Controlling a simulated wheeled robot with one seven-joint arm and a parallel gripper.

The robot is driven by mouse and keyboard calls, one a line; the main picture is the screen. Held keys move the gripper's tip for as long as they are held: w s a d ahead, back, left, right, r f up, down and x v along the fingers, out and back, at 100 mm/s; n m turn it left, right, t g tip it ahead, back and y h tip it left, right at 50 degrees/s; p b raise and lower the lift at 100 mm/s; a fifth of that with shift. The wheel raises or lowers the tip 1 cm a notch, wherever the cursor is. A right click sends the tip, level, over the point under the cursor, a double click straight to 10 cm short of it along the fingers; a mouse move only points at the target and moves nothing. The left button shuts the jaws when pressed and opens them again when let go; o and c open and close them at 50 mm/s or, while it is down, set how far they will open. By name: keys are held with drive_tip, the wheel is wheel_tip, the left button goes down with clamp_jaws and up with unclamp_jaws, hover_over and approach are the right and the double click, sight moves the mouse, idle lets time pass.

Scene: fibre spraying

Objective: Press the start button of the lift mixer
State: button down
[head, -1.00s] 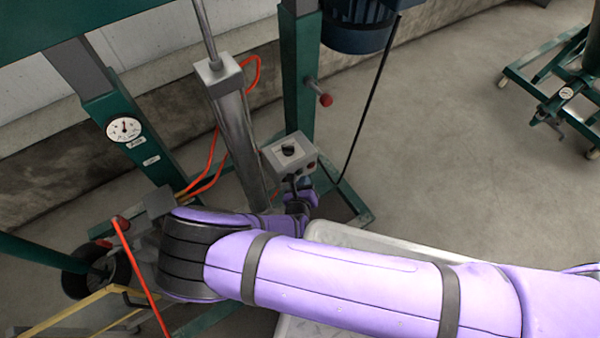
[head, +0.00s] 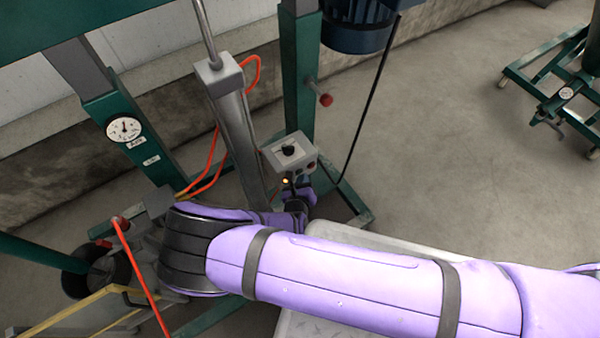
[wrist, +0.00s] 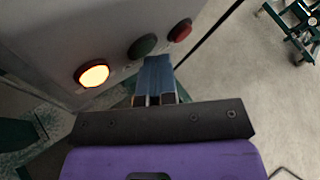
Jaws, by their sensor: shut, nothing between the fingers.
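The grey control box of the lift mixer (head: 290,150) sits on the green frame, with a black knob (head: 288,150) on top. In the wrist view its front face (wrist: 90,30) carries a glowing orange lamp (wrist: 92,73), a dark green button (wrist: 142,46) and a red button (wrist: 180,30). My gripper (wrist: 156,62) is shut and empty. Its blue fingertips lie just in front of the box, overlapping the lower edge of the green button in the picture. I cannot tell whether they touch it. In the head view the fingertips are hard to make out.
The green mixer frame (head: 300,80) with a metal cylinder (head: 238,130), red-knobbed lever (head: 325,100) and orange hoses surrounds the box. A hanging black cable (head: 372,100) runs close to its right. Open floor (head: 450,130) lies to the right.

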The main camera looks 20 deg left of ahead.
drive_tip(key=shift+s+d, duration=0.55)
drive_tip(key=shift+d, duration=0.05)
drive_tip(key=shift+d, duration=0.1)
